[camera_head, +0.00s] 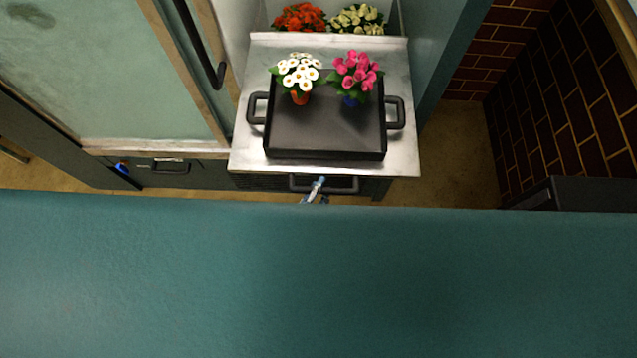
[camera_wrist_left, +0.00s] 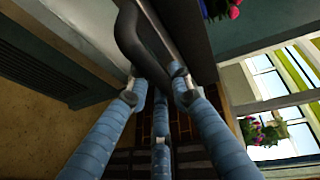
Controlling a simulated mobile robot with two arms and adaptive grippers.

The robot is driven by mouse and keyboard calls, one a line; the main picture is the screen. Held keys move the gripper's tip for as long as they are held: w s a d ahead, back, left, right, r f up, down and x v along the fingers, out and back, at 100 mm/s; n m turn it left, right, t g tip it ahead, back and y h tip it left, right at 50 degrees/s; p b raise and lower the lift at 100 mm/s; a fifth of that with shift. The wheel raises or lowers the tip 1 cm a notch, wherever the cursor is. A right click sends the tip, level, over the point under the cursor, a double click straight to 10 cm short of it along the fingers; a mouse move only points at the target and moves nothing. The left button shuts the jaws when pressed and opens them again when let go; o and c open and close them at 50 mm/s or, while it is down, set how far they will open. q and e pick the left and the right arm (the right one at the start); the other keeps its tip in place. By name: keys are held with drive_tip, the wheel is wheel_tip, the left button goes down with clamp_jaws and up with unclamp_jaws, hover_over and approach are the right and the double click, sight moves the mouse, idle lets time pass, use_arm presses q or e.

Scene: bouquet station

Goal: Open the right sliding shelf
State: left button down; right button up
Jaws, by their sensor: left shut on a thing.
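The right sliding shelf (camera_head: 403,165) is a pale metal surface with a dark front below it. A dark bar handle (camera_head: 345,185) runs along that front. My left gripper (camera_head: 317,188) is at the middle of this handle, and only its tip area shows in the head view. In the left wrist view, the blue fingers of my left gripper (camera_wrist_left: 158,88) close around the dark curved handle (camera_wrist_left: 133,32). I cannot tell how far the shelf is slid out. My right gripper is not in view.
A black tray (camera_head: 325,156) on the shelf has white flowers (camera_head: 299,74) and pink flowers (camera_head: 357,72) at its back. Red flowers (camera_head: 300,17) and cream flowers (camera_head: 357,18) stand behind. A glass-fronted cabinet door (camera_head: 130,70) is left. Floor (camera_head: 455,150) is clear at right.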

use_arm(q)
drive_tip(key=c, duration=1.5)
unclamp_jaws()
drive_tip(key=shift+s, duration=0.1)
drive_tip(key=v, duration=1.2)
